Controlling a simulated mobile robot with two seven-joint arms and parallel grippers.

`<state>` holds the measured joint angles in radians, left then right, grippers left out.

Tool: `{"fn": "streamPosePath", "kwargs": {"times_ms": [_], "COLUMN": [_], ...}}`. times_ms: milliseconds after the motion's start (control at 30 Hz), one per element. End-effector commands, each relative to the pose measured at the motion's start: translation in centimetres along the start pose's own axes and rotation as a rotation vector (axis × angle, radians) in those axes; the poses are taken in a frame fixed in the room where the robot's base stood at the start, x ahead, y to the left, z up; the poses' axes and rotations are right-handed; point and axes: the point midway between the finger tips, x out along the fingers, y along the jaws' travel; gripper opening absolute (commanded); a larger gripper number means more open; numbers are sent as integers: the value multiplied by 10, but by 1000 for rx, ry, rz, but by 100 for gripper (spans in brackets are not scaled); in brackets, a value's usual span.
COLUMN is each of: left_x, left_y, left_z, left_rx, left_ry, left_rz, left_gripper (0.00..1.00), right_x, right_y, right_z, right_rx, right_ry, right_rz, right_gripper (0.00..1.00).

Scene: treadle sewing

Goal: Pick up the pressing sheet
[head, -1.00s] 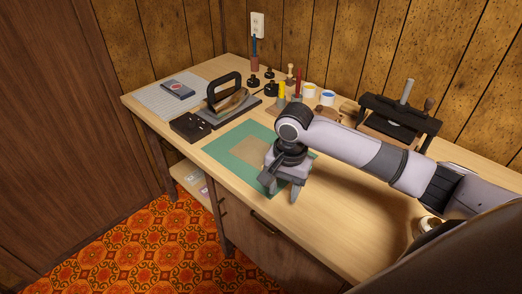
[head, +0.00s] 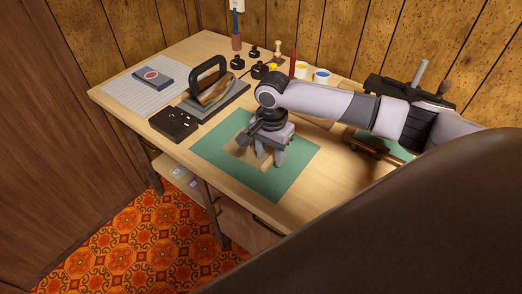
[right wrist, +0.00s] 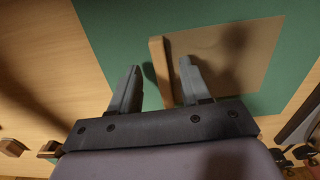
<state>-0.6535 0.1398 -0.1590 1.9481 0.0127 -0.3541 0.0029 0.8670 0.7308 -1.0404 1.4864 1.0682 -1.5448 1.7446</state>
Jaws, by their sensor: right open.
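The pressing sheet (head: 238,158) is a tan rectangle lying on a green mat (head: 290,184) on the bench. In the right wrist view the sheet (right wrist: 228,52) has a raised wooden strip (right wrist: 160,72) along one edge. My right gripper (head: 268,158) is open and points down over the sheet, hiding part of it in the head view. In the right wrist view the strip lies between the two open fingers (right wrist: 160,70), apart from both. I cannot tell the exact height of the fingertips. My left gripper is not in view.
A black-handled iron (head: 210,85) and a dark slotted block (head: 174,124) stand left of the mat. Bottles and paint pots (head: 321,77) line the back. A black press (head: 400,96) stands at right. A dark rounded shape covers the lower right.

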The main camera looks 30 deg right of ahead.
Motion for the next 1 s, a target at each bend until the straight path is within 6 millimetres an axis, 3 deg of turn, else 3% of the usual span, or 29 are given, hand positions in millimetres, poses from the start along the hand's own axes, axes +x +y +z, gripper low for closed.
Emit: {"fn": "streamPosePath", "kwargs": {"times_ms": [100,333,367,500,1000], "left_x": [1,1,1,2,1], "left_y": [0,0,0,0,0], "left_z": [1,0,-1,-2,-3], "left_rx": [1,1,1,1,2], "left_ry": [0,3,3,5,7], "left_rz": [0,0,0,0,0], "left_gripper": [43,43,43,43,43], "right_x": [11,12,12,12,2], "right_y": [0,0,0,0,-1], "right_z": [0,0,0,0,0], "right_rx": [-1,-1,-1,-2,-1], "right_ry": [1,0,0,0,0], "right_rz": [0,-1,-1,-1,-4], "right_gripper": [47,47,44,0,0]}}
